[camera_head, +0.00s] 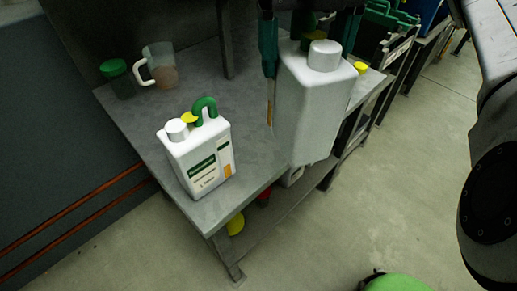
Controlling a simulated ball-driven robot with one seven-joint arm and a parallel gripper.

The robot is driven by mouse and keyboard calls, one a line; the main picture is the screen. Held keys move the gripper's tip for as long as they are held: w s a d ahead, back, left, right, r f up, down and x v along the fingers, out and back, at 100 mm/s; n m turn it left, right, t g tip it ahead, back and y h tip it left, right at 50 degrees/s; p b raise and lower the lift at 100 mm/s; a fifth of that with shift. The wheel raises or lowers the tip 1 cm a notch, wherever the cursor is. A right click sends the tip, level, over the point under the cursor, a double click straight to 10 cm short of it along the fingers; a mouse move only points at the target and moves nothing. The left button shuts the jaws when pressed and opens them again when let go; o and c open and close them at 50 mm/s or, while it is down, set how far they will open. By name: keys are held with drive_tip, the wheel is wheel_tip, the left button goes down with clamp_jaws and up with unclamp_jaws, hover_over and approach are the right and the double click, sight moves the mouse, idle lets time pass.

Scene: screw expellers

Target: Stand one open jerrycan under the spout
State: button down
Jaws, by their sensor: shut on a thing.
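A plain white jerrycan (307,108) hangs upright in my gripper (308,36) at the upper middle, in front of the table's right part. The gripper is shut on its upper part, with a teal finger on each side. A pale grey cylinder tops its neck; I cannot tell whether it is a cap or an open mouth. A second white jerrycan (196,157) stands on the grey table (140,118), with a green and white label, a green hooked handle and a grey cylinder on top. I cannot make out the spout.
A clear jug (161,66) with a white handle and a green-lidded container (117,78) stand at the table's back left. A yellow round thing (236,224) and a red one sit below the table. A dark post rises from the table's back. Floor is open at right.

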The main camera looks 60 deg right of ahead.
drive_tip(key=shift+a+f, duration=0.1)
drive_tip(key=shift+p, duration=0.3)
drive_tip(key=w+d+f+p, duration=0.7)
drive_tip(key=w+f+p, duration=0.4)
drive_tip(key=f, duration=0.2)
drive_tip(key=shift+w+d, duration=0.2)
drive_tip(key=shift+d, duration=0.05)
idle(0.4)
